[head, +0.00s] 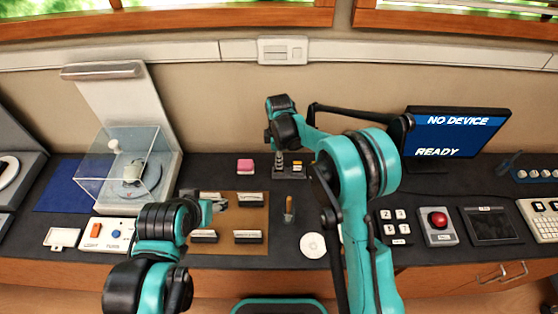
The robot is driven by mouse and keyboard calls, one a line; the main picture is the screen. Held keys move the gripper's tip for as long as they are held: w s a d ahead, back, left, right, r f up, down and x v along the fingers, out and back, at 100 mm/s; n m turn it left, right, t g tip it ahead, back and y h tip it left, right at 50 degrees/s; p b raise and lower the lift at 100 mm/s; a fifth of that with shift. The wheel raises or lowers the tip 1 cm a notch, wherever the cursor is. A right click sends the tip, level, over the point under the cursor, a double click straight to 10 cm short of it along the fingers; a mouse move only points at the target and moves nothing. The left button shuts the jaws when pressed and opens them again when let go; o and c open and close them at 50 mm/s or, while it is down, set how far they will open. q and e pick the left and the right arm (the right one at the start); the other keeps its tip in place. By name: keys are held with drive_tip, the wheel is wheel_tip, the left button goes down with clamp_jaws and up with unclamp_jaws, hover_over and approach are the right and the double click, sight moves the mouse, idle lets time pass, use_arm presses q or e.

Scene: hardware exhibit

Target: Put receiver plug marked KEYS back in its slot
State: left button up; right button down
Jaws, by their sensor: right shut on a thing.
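My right gripper (279,160) reaches down from above at the back middle of the desk. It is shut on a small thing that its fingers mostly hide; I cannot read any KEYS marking. Its tips are at a small dark block (290,174) with a yellow piece (297,165) on its right side. I cannot tell whether the held thing touches the block. My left gripper (216,201) is over the left edge of a brown mat (228,220), near the mat's back left corner; its fingers are too small to read. The monitor (455,138) shows "NO DEVICE" and "READY".
Several dark holders with pale strips, such as one at the front (248,237), stand on the mat. A pink block (245,166), a small brown upright piece (289,207) and a white disc (313,245) are nearby. A clear case (100,180) stands left, a red button (438,219) right.

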drive_tip(key=shift+f+b, duration=0.7)
drive_tip(key=shift+f, duration=0.25)
idle(0.4)
drive_tip(key=c, duration=1)
unclamp_jaws()
drive_tip(key=shift+r+p, duration=2.15)
drive_tip(key=shift+r, duration=1.35)
